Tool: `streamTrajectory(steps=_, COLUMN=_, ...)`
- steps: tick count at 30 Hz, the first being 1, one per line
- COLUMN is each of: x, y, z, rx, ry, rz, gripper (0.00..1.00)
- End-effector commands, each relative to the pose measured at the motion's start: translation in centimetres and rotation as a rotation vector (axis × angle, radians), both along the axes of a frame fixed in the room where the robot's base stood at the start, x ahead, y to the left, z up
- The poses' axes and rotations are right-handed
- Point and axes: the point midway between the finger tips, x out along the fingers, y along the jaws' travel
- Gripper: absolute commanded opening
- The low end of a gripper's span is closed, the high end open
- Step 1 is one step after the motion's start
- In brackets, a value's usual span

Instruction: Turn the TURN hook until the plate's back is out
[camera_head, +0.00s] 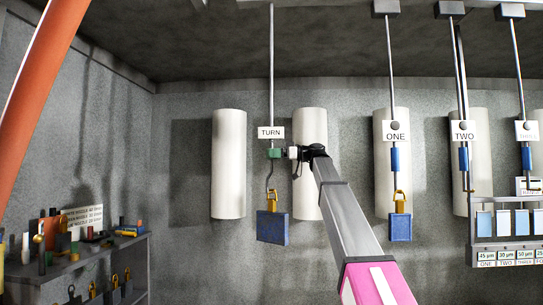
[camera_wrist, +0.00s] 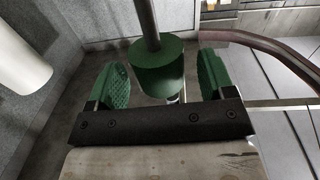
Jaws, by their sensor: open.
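The TURN hook hangs on a thin rod below the TURN sign (camera_head: 271,132). Its green grip (camera_head: 273,153) is a short cylinder on the rod. A blue plate (camera_head: 272,227) hangs from the hook below, one broad face towards the head camera. My gripper (camera_head: 291,153) is at the green grip's height, by its right side. In the wrist view, the green grip (camera_wrist: 156,64) stands between the two green finger pads of my gripper (camera_wrist: 166,80), with visible gaps on both sides. The plate is out of the wrist view.
White vertical cylinders (camera_head: 229,165) stand along the wall behind. Hooks ONE (camera_head: 395,135) and TWO (camera_head: 463,131) hang to the right; ONE carries a blue plate (camera_head: 400,227). A rack (camera_head: 506,249) is at far right. A shelf (camera_head: 105,255) with small items is at lower left.

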Motion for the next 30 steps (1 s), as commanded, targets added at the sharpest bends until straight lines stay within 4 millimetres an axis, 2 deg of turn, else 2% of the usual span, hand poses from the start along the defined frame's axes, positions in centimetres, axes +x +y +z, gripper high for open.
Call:
streamTrajectory(steps=6, x=0.1, y=1.6, z=0.0, rx=0.0, ry=0.0, rz=0.001, gripper=0.76)
streamTrajectory(steps=15, x=0.2, y=1.7, z=0.0, rx=0.0, ry=0.0, rz=0.0, gripper=0.76)
streamTrajectory(steps=17, x=0.2, y=1.7, z=0.0, rx=0.0, ry=0.0, rz=0.0, gripper=0.56)
streamTrajectory(steps=18, x=0.2, y=1.7, z=0.0, rx=0.0, ry=0.0, rz=0.0, gripper=0.43)
streamTrajectory(steps=20, x=0.2, y=1.7, z=0.0, rx=0.0, ry=0.0, rz=0.0, gripper=0.26)
streamTrajectory(steps=30, x=0.3, y=1.7, z=0.0, rx=-0.001, ry=0.0, rz=0.038, gripper=0.26)
